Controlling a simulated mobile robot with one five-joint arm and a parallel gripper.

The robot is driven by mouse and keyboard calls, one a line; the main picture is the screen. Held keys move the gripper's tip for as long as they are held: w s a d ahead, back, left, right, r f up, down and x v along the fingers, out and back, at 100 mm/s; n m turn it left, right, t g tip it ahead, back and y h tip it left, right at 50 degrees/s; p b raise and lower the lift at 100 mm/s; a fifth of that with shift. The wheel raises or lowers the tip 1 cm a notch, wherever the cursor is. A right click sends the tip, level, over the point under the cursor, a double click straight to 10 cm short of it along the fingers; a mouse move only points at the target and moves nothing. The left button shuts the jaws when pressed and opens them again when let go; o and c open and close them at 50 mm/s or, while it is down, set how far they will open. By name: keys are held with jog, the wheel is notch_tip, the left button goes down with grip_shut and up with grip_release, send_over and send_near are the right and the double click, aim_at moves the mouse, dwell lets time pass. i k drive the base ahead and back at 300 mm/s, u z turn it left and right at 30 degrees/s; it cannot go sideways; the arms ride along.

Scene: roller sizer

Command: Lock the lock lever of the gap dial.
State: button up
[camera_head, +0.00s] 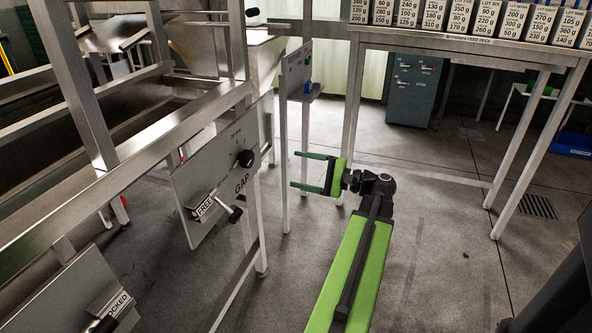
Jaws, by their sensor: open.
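The gap dial (245,158) is a black knob on a grey panel (186,178) marked GAP, on the side of the machine frame. Below it is the lock lever (234,214), a rod with a dark knob end, beside a tag (205,208) that reads FREE. My gripper (302,171) is open and empty, with green fingers pointing left. In the picture it is to the right of the dial and lever, apart from them. My green arm reaches up from the bottom.
A second panel (62,300) at lower left has a tag (118,304) reading LOCKED. A steel feed deck (470,45) with several lot bins stands at the back right.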

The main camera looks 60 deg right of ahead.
aim_at(225, 206)
jog(key=u, duration=0.05)
jog(key=k, duration=1)
jog(key=z, duration=0.05)
